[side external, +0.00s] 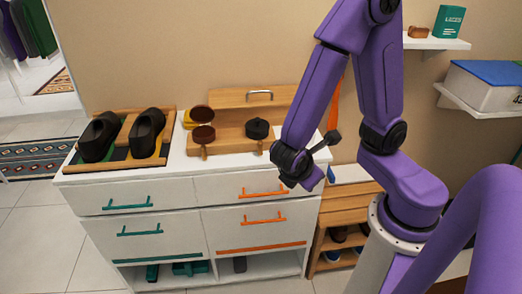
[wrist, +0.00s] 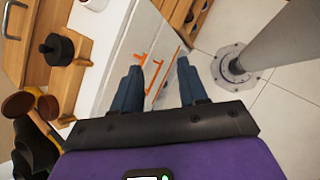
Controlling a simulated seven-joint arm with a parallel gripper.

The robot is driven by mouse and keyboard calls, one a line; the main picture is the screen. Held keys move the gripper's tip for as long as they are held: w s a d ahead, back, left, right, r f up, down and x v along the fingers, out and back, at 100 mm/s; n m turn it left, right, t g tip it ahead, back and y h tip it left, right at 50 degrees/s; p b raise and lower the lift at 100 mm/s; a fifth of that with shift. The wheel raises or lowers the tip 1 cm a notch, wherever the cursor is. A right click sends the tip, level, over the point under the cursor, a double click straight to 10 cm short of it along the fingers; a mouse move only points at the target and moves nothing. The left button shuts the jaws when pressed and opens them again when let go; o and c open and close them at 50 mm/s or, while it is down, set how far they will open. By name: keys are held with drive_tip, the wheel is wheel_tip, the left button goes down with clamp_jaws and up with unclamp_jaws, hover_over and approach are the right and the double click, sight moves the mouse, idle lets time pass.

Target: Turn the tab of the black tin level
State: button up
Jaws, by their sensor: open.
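The black tin (side external: 258,128) sits at the right part of a wooden stand on the white dresser top. It also shows at the left of the wrist view (wrist: 56,48).
Brown round tins (side external: 202,134) stand left of the black tin. Black shoes (side external: 147,132) lie on a tray at the dresser's left. A metal handle (side external: 260,94) tops the stand's back. Orange drawer handles (side external: 262,191) project from the front. A wooden shoe rack (side external: 345,215) stands right.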

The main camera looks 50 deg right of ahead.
drive_tip(key=w+f+n+t+h, duration=0.4)
drive_tip(key=w+h, duration=0.1)
drive_tip(key=n+t, duration=0.7)
drive_tip(key=n, duration=0.1)
approach(261, 148)
drive_tip(key=x, duration=0.9)
drive_tip(key=shift+w+d+f, duration=0.1)
drive_tip(key=shift+w, duration=0.1)
clamp_jaws()
